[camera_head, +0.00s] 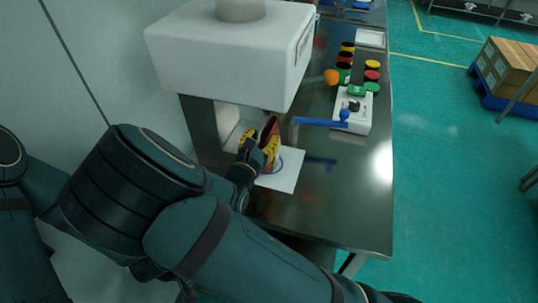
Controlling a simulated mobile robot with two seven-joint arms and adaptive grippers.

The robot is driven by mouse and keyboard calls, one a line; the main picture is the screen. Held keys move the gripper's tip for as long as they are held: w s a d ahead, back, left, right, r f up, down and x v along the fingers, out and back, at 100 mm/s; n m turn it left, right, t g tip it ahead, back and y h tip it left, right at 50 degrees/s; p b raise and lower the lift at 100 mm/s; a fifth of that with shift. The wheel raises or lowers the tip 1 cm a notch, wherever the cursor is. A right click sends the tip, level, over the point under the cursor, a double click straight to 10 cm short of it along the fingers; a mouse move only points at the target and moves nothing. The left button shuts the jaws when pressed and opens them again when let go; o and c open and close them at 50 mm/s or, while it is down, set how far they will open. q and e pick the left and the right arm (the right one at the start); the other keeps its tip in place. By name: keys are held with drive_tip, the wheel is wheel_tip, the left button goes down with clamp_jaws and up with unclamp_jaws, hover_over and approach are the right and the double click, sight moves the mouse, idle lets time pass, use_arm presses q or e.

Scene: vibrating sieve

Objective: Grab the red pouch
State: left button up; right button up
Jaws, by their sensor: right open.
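The red pouch (268,126) stands beside the white machine, at the white plate with a blue ring mark. Only parts of it show, because my right gripper covers much of it. My right gripper (259,145), with yellow fingers, is open, with its fingers at the pouch and the pouch's red showing between and above them. Whether the fingers touch it, I cannot tell. My left gripper is out of view.
The white machine (225,62) stands close behind the gripper. The white plate (287,181) lies on the steel table (345,205). A blue-handled lever (318,122), a white control box (362,121) and several coloured containers (371,75) stand to the right. The table's front right is clear.

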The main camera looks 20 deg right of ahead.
sight(269, 126)
drive_tip(key=b+x, duration=0.1)
drive_tip(key=x, duration=0.4)
clamp_jaws()
